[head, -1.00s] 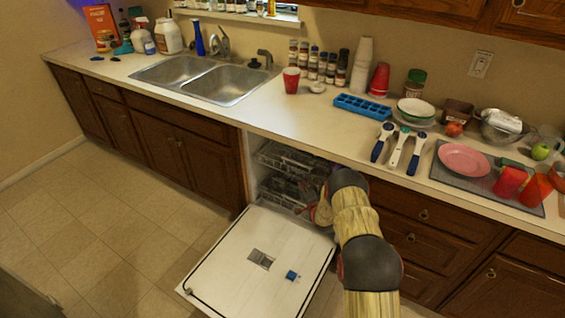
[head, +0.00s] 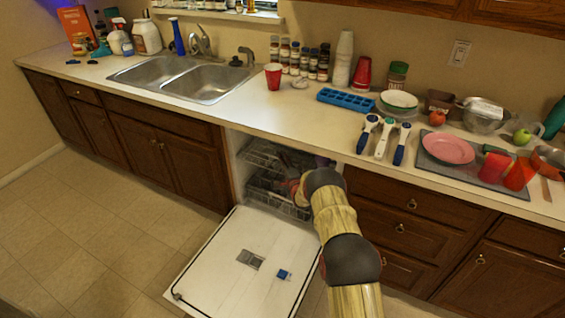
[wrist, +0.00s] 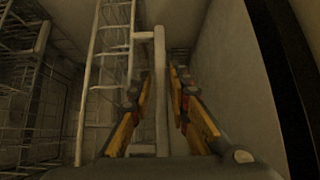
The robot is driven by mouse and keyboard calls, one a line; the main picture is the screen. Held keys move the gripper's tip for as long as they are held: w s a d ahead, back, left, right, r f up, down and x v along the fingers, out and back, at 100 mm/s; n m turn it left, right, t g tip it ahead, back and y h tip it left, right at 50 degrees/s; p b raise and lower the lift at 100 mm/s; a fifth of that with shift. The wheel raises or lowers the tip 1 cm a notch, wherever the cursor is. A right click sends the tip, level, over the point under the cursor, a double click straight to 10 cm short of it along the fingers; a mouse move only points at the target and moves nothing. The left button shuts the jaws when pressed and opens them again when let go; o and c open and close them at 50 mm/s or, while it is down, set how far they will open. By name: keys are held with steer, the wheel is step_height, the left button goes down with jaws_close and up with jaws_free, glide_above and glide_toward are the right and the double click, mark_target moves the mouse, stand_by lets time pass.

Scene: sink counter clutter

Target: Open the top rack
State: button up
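The dishwasher door (head: 240,265) is folded down. The top rack (head: 262,158), a wire rack, is inside the cavity above the lower rack (head: 262,196) in the head view. My gripper (head: 293,190) reaches into the right side of the cavity, largely hidden behind my wrist. In the wrist view my gripper (wrist: 160,90) has its two fingers apart, with a pale bar (wrist: 160,60) of the wire rack (wrist: 112,45) between them. Gaps show beside the bar; I cannot tell whether either finger touches it.
The counter (head: 235,112) runs above the dishwasher, with cabinet drawers (head: 410,205) close on the right. The cavity's side wall (wrist: 225,80) is near my gripper in the wrist view. The tiled floor (head: 110,225) to the left is clear.

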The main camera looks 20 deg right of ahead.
steer(key=shift+c, duration=1.1)
jaws_close()
